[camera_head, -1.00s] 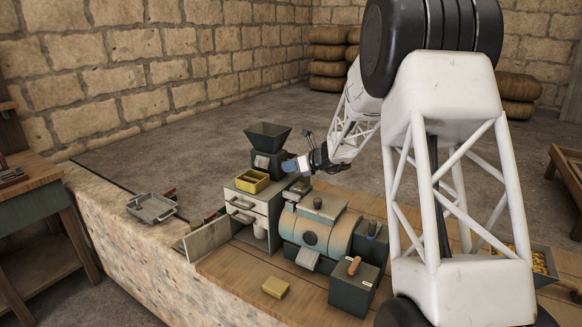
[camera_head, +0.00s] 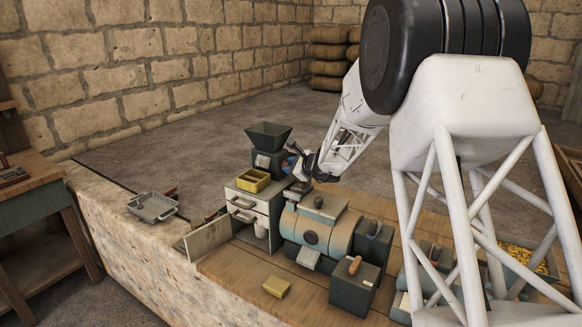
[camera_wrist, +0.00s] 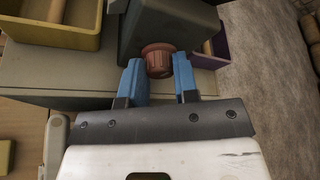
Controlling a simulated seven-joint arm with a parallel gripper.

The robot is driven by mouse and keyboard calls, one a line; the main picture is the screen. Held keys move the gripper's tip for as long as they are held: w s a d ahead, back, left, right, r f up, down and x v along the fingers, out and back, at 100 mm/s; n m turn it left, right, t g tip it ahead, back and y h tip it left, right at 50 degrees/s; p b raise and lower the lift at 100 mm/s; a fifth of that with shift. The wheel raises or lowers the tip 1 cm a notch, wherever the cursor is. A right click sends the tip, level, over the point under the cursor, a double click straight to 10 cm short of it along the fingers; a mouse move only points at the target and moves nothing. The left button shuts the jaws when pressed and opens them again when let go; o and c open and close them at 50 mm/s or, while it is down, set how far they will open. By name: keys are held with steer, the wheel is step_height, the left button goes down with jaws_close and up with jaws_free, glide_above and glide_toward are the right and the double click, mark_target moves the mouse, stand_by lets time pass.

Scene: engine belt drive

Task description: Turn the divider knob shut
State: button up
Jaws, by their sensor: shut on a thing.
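The divider knob (camera_wrist: 157,60) is a reddish-brown, ribbed round knob on the side of a dark grey housing (camera_wrist: 165,22), in the wrist view. The same housing (camera_head: 266,161), with a dark hopper (camera_head: 268,135) on top, shows in the head view on the pale cabinet. My gripper (camera_wrist: 159,76) has its blue fingers on either side of the knob and is shut on it. In the head view my gripper (camera_head: 291,162) is at the housing's right side, and the knob is hidden there. I cannot tell the knob's turn angle.
A yellow tray (camera_head: 253,181) sits on the cabinet (camera_head: 250,207), left of the housing; its edge also shows in the wrist view (camera_wrist: 58,38). A purple bin (camera_wrist: 216,48) is close right of the housing. A teal machine (camera_head: 318,228) stands in front of my gripper.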

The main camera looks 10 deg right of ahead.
steer(key=shift+n+t, duration=0.4)
steer(key=shift+n, duration=0.1)
stand_by(0.3)
steer(key=o, duration=0.9)
steer(key=shift+o, duration=0.2)
steer(key=shift+s, duration=0.1)
steer(key=shift+v, duration=3.8)
steer(key=shift+a+r, duration=0.1)
steer(key=shift+a, duration=0.05)
